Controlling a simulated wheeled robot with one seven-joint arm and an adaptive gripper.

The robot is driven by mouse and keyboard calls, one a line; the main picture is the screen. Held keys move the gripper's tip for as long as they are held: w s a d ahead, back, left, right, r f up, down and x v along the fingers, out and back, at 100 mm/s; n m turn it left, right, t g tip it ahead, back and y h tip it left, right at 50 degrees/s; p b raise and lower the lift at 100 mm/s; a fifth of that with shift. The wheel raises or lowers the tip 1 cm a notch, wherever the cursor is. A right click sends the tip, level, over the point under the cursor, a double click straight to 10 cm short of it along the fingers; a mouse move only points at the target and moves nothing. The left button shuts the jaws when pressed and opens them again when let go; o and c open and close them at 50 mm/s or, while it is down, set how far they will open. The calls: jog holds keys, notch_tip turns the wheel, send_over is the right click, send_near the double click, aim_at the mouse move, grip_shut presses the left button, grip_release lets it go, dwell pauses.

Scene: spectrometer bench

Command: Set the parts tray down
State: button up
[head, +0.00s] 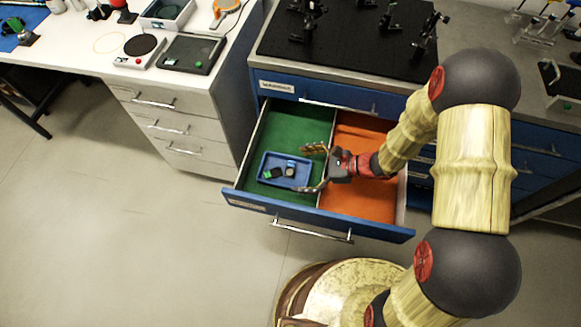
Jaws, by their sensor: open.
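The parts tray (265,160) is a small blue tray with a few small dark, grey and green parts inside. It rests in the green-lined left compartment of the open drawer (240,200). My gripper (312,168) is open at the right end of the tray, over the divider between the green and orange compartments. One finger is above and one below the tray's right end in the picture. Whether the fingers touch the tray cannot be told.
The orange-lined right compartment (362,205) is empty below my arm. A black breadboard (350,40) with optical mounts lies on the bench above. A white bench (110,62) with a scale and containers stands at left. The floor (130,240) in front is clear.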

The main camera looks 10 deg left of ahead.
jog(key=p+v, duration=0.2)
jog(key=v, duration=0.6)
jog(key=s+d+r+n+t+h, duration=0.1)
jog(key=s+d+r+n+h, duration=0.3)
jog(key=r, duration=0.6)
jog(key=s+d+r+n+t+h, duration=0.2)
jog(key=s+d+r+n+h, duration=0.2)
jog(key=d+r+n, duration=0.3)
jog(key=s+d+r+n+t+h, duration=0.2)
jog(key=s+d+r+n+h, duration=0.2)
jog(key=r, duration=1.1)
jog(key=s+d+n, duration=0.1)
jog(key=n, duration=0.2)
jog(key=shift+s+d+n, duration=0.2)
jog(key=shift+s+n, duration=0.05)
jog(key=shift+n, duration=0.05)
jog(key=shift+r, duration=0.1)
